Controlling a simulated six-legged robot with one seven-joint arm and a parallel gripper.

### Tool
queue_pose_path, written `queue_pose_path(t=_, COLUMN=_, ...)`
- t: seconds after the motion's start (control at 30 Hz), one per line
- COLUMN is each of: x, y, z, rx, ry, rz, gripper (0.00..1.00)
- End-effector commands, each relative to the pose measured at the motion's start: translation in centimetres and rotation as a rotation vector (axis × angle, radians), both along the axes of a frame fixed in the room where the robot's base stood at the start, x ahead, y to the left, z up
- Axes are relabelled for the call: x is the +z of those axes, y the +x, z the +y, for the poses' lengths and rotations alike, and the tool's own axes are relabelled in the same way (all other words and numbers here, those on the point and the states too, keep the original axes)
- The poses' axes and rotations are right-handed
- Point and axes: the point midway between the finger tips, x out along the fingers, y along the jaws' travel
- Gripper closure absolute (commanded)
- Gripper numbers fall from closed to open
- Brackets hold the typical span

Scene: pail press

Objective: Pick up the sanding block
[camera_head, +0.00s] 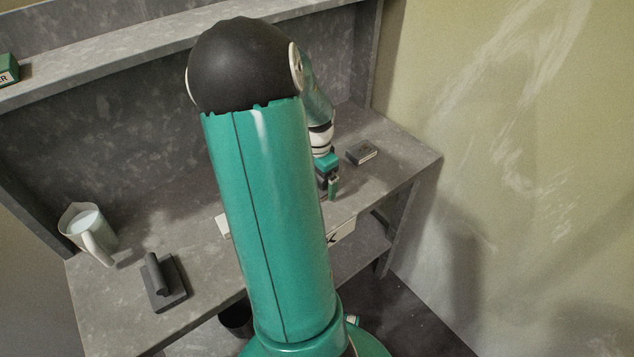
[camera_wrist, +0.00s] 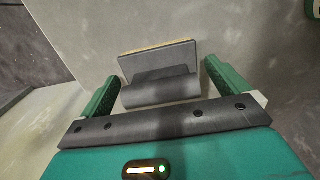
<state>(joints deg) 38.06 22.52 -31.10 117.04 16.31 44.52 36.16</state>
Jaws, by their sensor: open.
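The sanding block (camera_wrist: 158,72) shows in the wrist view as a grey plate with a pale tan edge and a dark rounded grip on top. It lies on the grey worktop between the two green fingers of my gripper (camera_wrist: 160,88). The fingers are open, with a visible gap at each side of the block. In the head view my gripper (camera_head: 329,186) points down at the worktop's right part, and I cannot make out the block there behind the gripper and arm.
A small dark-topped box (camera_head: 362,152) lies just behind and right of the gripper. A shelf (camera_head: 130,55) runs above the back.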

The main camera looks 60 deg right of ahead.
Motion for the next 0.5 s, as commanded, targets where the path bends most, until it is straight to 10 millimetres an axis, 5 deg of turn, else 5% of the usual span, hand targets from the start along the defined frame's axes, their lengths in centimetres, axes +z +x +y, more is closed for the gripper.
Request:
queue_pose_path(t=0.03, x=0.01, y=0.00, z=0.00, rx=0.000, ry=0.000, rz=0.000, gripper=0.06)
queue_pose_path(t=0.23, x=0.02, y=-0.01, z=0.00, rx=0.000, ry=0.000, rz=0.000, gripper=0.42)
queue_pose_path(t=0.5, x=0.13, y=0.00, z=0.00, rx=0.000, ry=0.000, rz=0.000, gripper=0.42)
